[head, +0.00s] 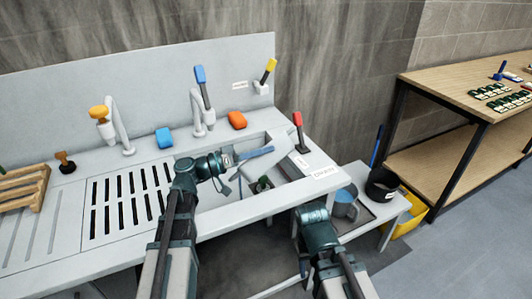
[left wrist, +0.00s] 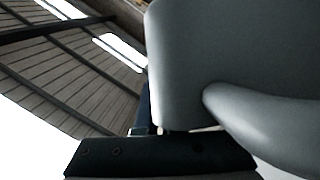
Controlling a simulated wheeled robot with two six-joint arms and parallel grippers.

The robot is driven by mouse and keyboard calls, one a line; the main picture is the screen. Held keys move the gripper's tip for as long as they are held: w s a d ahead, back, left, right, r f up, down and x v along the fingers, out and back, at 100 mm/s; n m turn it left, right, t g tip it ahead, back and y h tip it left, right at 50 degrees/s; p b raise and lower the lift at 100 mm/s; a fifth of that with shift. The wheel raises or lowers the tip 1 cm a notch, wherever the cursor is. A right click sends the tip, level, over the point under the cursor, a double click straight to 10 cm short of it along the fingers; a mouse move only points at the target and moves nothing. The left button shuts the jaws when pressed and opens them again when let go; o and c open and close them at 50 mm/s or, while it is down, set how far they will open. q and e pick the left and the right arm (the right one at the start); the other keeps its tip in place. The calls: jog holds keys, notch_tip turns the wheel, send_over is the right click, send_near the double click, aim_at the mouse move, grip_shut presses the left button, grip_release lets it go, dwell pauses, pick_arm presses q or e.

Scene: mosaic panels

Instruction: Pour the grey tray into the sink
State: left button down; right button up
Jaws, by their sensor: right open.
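The grey tray (head: 257,165) is tipped over the sink (head: 282,148) in the head view, with a blue-grey edge along its top. My left gripper (head: 229,158) is at its left end and appears shut on it. In the left wrist view the tray (left wrist: 190,70) fills the right side, close above a dark finger; the grip itself is partly hidden. A small dark-green item (head: 262,184) is low in the sink; I cannot tell what it is. My right gripper (head: 313,212) is open and empty in front of the counter, left of a blue-grey jug (head: 345,203).
Taps stand along the counter's back, with a blue sponge (head: 164,138) and an orange sponge (head: 237,120). A slotted drainer (head: 128,203) and a wooden rack (head: 28,187) are left. A low side table holds a black pot (head: 382,186). A wooden workbench (head: 440,85) stands far right.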

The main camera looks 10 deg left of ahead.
pick_arm(q)
jog(key=shift+w+a+r, duration=0.1)
jog(key=shift+a+r, duration=0.05)
jog(key=shift+a, duration=0.05)
jog(key=shift+w+a+r+n+t+h, duration=0.35)
jog(key=shift+a+r+n+t, duration=0.3)
jog(key=shift+n, duration=0.25)
jog(key=shift+w+a+b, duration=0.2)
jog(key=shift+a+b, duration=0.1)
jog(key=shift+w+a+r+n+t+h, duration=0.15)
jog(key=shift+w+a+r+n+t, duration=0.1)
jog(key=shift+a+n, duration=0.2)
jog(key=shift+w+a+r+n+t+h, duration=0.1)
jog(key=shift+w+a+r+n+t, duration=0.15)
jog(key=shift+n, duration=0.3)
jog(key=shift+a+b, duration=0.1)
jog(key=shift+b, duration=0.2)
jog(key=shift+w+a, duration=0.2)
jog(key=shift+a, duration=0.1)
jog(key=shift+w+a+r+n+t, duration=0.1)
jog(key=shift+w+a+n+t, duration=0.1)
jog(key=shift+a+n, duration=0.15)
jog(key=shift+w+a+r+n+t, duration=0.1)
jog(key=shift+w+a+n, duration=0.05)
jog(key=shift+a+n, duration=0.2)
dwell(0.5)
